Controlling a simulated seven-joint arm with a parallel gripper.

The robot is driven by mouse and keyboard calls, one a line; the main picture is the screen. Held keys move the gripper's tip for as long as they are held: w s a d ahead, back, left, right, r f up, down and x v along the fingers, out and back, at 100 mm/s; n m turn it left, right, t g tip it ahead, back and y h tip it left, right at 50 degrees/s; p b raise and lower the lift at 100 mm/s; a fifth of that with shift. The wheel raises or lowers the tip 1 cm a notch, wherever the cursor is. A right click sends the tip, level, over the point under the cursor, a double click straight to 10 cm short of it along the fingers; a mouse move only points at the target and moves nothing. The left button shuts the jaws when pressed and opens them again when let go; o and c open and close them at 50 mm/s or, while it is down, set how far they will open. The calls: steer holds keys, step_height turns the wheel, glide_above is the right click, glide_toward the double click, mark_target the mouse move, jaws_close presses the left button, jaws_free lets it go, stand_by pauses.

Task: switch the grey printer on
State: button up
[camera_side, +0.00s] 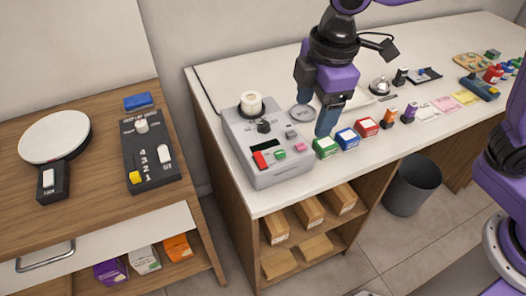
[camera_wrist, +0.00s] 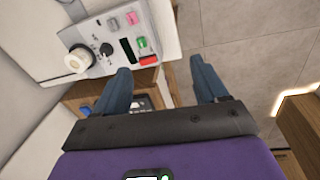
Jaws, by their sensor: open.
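The grey printer (camera_side: 262,178) stands at the left end of the white counter. Its sloped top carries a white paper roll (camera_side: 251,103), a black knob (camera_side: 264,127), a dark display, a red rocker switch (camera_side: 260,160), and green (camera_side: 280,154) and pink (camera_side: 299,148) buttons. The switch's on/off position is too small to tell. My gripper (camera_side: 314,115) is open and empty, fingers pointing down, above the counter at the printer's right. In the wrist view, the printer (camera_wrist: 95,28) fills the upper left; its red switch (camera_wrist: 148,60) shows between the fingertips, nearer the left finger.
Green (camera_side: 326,147), blue (camera_side: 347,138) and red (camera_side: 367,126) boxes stand close to the printer's right. A wooden side table (camera_side: 85,185) with a black slider panel (camera_side: 150,157) stands left, across a gap.

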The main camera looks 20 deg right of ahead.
steer(key=n, duration=0.1)
glide_toward(262, 158)
steer(key=f, duration=0.5)
steer(key=w+f, duration=0.1)
steer(key=f, duration=0.2)
stand_by(0.4)
